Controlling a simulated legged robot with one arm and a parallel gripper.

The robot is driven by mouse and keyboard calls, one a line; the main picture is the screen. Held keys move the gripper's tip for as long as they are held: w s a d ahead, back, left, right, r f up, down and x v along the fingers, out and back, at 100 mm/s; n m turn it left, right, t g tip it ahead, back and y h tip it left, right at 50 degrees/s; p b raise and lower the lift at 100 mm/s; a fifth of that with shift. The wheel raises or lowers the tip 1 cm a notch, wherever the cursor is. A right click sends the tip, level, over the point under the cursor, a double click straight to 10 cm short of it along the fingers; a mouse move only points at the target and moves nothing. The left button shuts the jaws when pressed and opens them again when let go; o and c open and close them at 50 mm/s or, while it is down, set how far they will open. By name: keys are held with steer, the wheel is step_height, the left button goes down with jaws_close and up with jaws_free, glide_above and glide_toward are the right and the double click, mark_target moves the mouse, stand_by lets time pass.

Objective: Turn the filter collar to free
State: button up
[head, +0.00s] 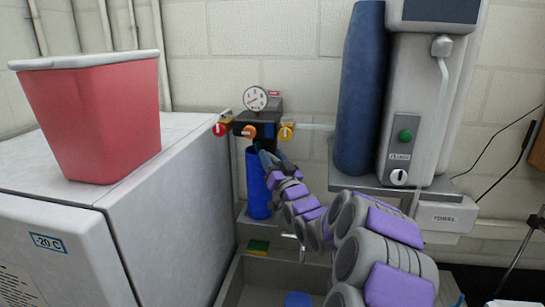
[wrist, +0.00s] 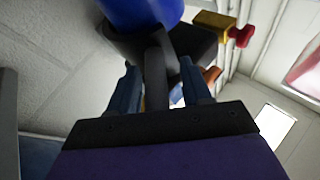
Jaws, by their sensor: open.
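The filter hangs on the back wall, with a blue bowl (head: 257,185) under a dark head. A dark lug (wrist: 157,75) reaches from the collar between the two fingers of my gripper (wrist: 162,85). The fingers are open, one on each side of the lug; I cannot tell whether they touch it. In the head view my gripper (head: 268,160) is at the top right of the bowl and hides part of the collar.
A blue cylinder (head: 362,90) and a grey dispenser (head: 411,110) stand right. A white freezer (head: 150,190) bears a red bin (head: 95,120) left. A sink lies below.

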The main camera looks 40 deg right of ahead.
steer(key=shift+w+d, duration=0.1)
steer(key=shift+d, duration=0.25)
steer(key=shift+c, duration=0.2)
steer(key=shift+c, duration=0.7)
steer(key=shift+a, duration=0.1)
jaws_close()
